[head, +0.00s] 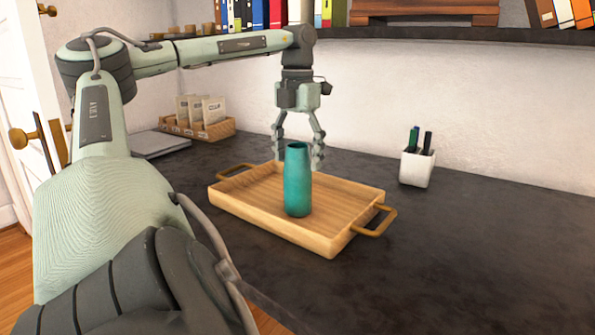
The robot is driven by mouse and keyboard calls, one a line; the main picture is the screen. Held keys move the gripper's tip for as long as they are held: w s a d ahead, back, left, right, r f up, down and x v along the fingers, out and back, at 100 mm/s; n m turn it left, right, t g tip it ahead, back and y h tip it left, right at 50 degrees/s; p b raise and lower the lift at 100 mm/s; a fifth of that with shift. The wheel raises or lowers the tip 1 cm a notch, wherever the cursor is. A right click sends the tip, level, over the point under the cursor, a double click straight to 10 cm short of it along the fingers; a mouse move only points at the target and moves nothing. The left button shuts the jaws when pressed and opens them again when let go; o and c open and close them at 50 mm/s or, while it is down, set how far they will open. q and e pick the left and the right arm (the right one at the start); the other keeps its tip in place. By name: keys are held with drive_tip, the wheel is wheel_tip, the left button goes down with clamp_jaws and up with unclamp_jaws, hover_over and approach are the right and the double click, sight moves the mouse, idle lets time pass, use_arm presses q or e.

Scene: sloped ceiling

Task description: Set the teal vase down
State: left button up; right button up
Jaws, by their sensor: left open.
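The teal vase (298,185) stands upright on the wooden tray (335,243), a little right of the tray's middle. My left gripper (298,160) comes down from above with its fingers spread open. Its fingertips are at the height of the vase's upper part, and the vase's neck shows in front of them. I cannot tell whether a finger touches the vase. My right gripper is not in view.
A white cup of pens (417,168) stands on the dark desktop (450,250) right of the tray. A small wooden box with packets (200,128) and a grey laptop-like slab (160,144) lie at the back left. A bookshelf (440,34) runs above. The desk's right front is clear.

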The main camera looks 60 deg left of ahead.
use_arm(q)
wheel_tip(320, 180, up, 7)
drive_tip(key=shift+p, duration=0.45)
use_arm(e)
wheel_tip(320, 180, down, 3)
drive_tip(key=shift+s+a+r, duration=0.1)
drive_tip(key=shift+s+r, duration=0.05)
